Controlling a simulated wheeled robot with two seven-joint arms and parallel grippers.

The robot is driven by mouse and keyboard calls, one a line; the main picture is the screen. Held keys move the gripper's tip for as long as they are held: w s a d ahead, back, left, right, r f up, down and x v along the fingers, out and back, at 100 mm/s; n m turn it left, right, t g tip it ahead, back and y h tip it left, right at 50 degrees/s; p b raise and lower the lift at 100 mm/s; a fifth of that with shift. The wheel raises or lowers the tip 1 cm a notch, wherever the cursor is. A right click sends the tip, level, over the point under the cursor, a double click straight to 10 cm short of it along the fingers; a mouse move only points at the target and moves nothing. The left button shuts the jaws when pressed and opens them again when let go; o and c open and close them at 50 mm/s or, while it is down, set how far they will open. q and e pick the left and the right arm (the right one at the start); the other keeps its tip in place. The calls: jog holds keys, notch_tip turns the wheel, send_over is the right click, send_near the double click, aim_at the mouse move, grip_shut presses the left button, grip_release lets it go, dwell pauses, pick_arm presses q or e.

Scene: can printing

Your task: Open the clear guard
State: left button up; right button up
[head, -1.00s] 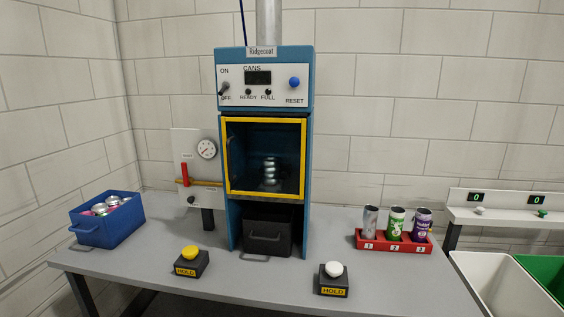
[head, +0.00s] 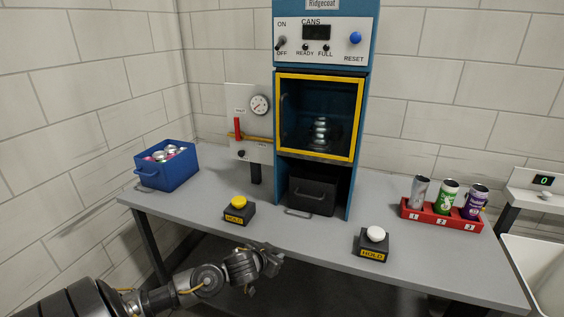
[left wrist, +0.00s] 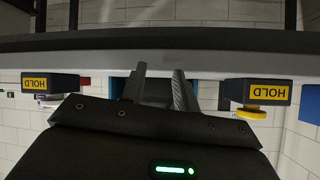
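The clear guard (head: 319,116) is a see-through pane in a yellow frame on the front of the blue Ridgecoat machine (head: 367,95). It is closed. A stack of shiny rounded metal parts shows behind the pane. My left gripper (head: 276,258) is in front of the table's front edge, below and apart from the guard. In the left wrist view, the two fingers (left wrist: 160,78) stand apart with nothing between them. My right gripper is in neither view.
A yellow HOLD button (head: 239,203) and a white HOLD button (head: 376,234) stand near the table's front edge. A black drawer (head: 311,195) sits below the guard. A blue can bin (head: 178,174) is at left, a red can rack (head: 440,220) at right, and a gauge panel (head: 247,119) beside the machine.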

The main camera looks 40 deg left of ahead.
pick_arm(q)
jog(key=w+a+r+t, duration=0.1)
jog(key=w+a+r, duration=0.1)
jog(key=r, duration=0.3)
jog(key=w+a+r+t, duration=0.1)
jog(key=w+a+r, duration=0.15)
jog(key=r, duration=0.35)
notch_tip(320, 180, up, 26)
jog(key=n+t+p, duration=0.1)
jog(key=t+p, duration=0.3)
jog(key=t, duration=0.1)
send_over(281, 134)
jog(key=shift+w+a, duration=0.15)
jog(key=shift+w, duration=0.2)
grip_shut()
